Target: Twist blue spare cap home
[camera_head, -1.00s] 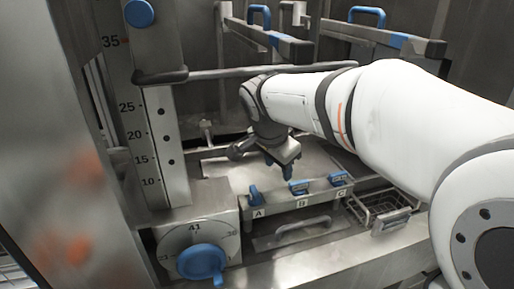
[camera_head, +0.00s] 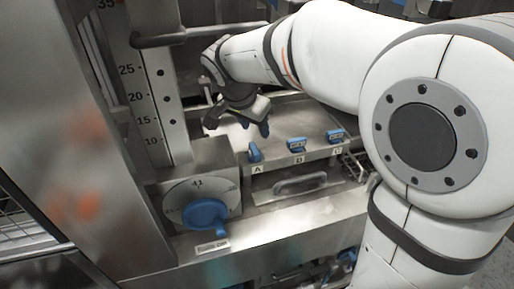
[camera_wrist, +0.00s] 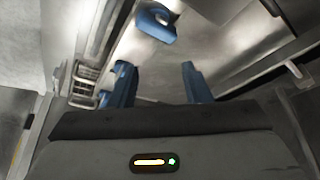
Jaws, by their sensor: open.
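A large round blue cap or knob (camera_head: 205,215) sits on a numbered dial plate at the lower left of the head view, with a small label below it too blurred to read surely. I cannot tell whether this is the spare cap. My gripper (camera_head: 256,127) has blue fingertips and hangs above the steel ledge, behind the blue handle A (camera_head: 255,152), apart from the round cap. In the wrist view my gripper (camera_wrist: 158,84) has its two blue fingers apart with nothing between them. A curved blue part (camera_wrist: 155,22) lies beyond the fingers, and I cannot tell which it is.
A scale column (camera_head: 157,110) rises at left. A horizontal bar (camera_head: 195,36) crosses behind.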

